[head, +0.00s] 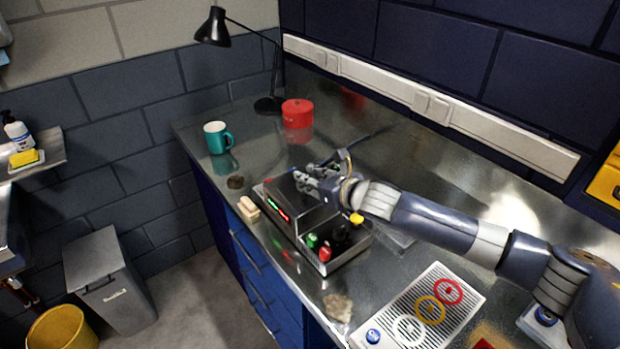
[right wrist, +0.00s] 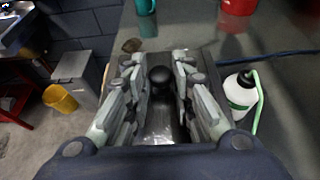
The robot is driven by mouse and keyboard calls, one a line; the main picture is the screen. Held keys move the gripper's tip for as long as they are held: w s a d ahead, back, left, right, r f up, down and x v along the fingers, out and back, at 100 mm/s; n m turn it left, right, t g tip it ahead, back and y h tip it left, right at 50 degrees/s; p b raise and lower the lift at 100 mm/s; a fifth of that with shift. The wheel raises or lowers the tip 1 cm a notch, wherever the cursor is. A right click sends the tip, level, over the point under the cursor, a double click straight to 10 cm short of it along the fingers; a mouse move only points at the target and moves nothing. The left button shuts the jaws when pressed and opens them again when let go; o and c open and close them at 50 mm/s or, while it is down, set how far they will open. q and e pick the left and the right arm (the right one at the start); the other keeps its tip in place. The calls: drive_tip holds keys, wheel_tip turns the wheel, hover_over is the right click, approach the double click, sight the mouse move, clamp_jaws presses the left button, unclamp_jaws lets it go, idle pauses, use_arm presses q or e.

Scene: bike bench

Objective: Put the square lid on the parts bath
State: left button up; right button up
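The parts bath (head: 283,216) is a dark box with a lit green and red display, standing on the steel bench. My right gripper (head: 312,178) is over its top, pointing to the back left. In the right wrist view the fingers of my right gripper (right wrist: 161,75) stand on either side of a round black knob (right wrist: 157,73). A dark flat surface lies around and below this knob; whether it is the square lid or the bath's top I cannot tell. Whether the fingers press on the knob is unclear. My left gripper is not in view.
A white bottle with a green tube (right wrist: 241,92) stands right of the gripper. A teal mug (head: 217,138), red canister (head: 297,114) and black lamp (head: 268,104) stand farther back. A perforated tray with coloured rings (head: 418,308) lies in front.

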drive_tip(key=o, duration=0.4)
drive_tip(key=shift+c, duration=0.2)
